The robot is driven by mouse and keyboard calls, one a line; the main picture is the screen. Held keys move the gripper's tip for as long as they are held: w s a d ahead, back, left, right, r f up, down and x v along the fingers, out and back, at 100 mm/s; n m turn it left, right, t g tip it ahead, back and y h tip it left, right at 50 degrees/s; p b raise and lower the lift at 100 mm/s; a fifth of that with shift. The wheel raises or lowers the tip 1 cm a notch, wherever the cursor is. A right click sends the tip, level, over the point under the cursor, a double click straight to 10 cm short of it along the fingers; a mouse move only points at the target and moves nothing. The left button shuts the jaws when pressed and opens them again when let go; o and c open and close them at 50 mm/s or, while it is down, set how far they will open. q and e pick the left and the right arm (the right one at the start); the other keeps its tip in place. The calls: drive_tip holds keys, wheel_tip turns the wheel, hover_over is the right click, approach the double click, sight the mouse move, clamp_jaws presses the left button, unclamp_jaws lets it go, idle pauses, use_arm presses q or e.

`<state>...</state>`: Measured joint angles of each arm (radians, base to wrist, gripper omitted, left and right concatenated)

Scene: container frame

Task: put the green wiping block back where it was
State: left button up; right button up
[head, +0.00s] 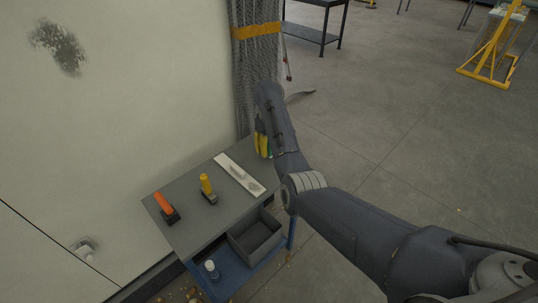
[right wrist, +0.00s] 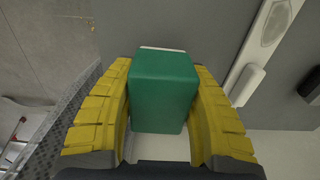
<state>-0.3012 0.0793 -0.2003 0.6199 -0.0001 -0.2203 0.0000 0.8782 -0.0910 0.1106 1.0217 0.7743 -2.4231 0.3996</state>
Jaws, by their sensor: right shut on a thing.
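The green wiping block (right wrist: 163,90) sits between the two yellow fingers of my right gripper (right wrist: 163,100) in the right wrist view, with a thin white edge along its far side. The fingers are shut on both its sides. In the head view, my right gripper (head: 263,146) is at the far end of the grey table (head: 178,237), beside the white strip (head: 233,170), and my arm hides most of the block. I cannot tell whether the block touches the tabletop. My left gripper is not in view.
An orange-handled tool (head: 164,204) and a yellow-handled tool (head: 206,185) stand on the table left of the white strip. A white bottle (head: 211,267) stands on the blue lower shelf. A pale wall (head: 110,110) bounds the left.

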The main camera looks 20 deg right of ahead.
drive_tip(key=shift+f, duration=2)
drive_tip(key=o, duration=1.4)
drive_tip(key=shift+f, duration=0.1)
wheel_tip(320, 180, up, 12)
drive_tip(key=shift+r, duration=0.15)
